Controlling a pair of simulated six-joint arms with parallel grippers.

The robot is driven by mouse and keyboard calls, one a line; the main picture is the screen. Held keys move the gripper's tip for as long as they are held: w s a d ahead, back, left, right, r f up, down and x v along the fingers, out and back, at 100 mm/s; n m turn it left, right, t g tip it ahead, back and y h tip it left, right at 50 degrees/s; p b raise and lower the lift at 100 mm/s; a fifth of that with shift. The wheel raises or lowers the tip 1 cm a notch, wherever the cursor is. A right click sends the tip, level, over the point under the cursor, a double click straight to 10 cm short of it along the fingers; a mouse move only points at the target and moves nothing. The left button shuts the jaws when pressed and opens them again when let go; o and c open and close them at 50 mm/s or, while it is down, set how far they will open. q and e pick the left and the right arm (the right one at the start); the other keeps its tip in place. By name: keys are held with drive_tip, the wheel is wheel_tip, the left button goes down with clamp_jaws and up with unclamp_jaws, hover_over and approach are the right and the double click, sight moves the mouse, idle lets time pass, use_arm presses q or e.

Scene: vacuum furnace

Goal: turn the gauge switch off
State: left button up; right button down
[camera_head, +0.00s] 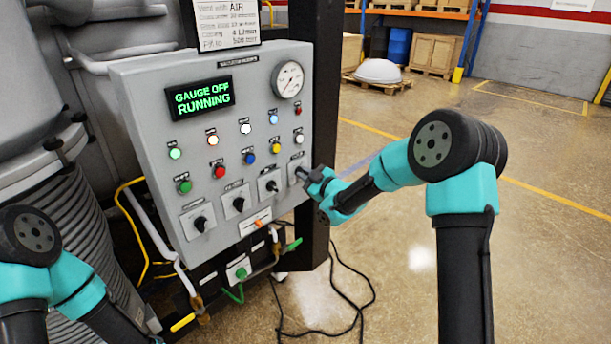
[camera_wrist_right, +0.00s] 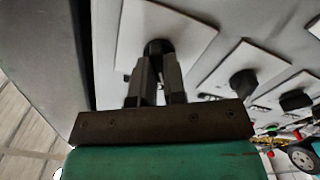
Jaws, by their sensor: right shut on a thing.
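The grey control panel (camera_head: 140,90) carries a row of black rotary switches on pale square plates. My right gripper (camera_head: 303,174) is at the rightmost switch plate (camera_head: 294,164), at the panel's right edge. In the right wrist view, the two fingers of my right gripper (camera_wrist_right: 157,72) are shut on a black switch knob (camera_wrist_right: 158,46), one finger on each side. The knob is partly hidden by the fingers, and its label cannot be read. The green display (camera_head: 203,97) reads "GAUGE OFF RUNNING". My left gripper is out of view; only its arm shows at lower left.
Other switch knobs (camera_head: 271,186) sit left of my right gripper, with coloured buttons and lamps (camera_head: 219,171) above. A round dial gauge (camera_head: 288,79) is at upper right. A dark post (camera_head: 322,110) stands beside the panel. Cables (camera_head: 345,290) lie on the open floor.

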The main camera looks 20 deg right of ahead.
idle(0.3)
drive_tip(key=c, duration=1.2)
unclamp_jaws()
drive_tip(key=shift+s, duration=0.1)
drive_tip(key=v, duration=1.7)
drive_tip(key=shift+s, duration=0.1)
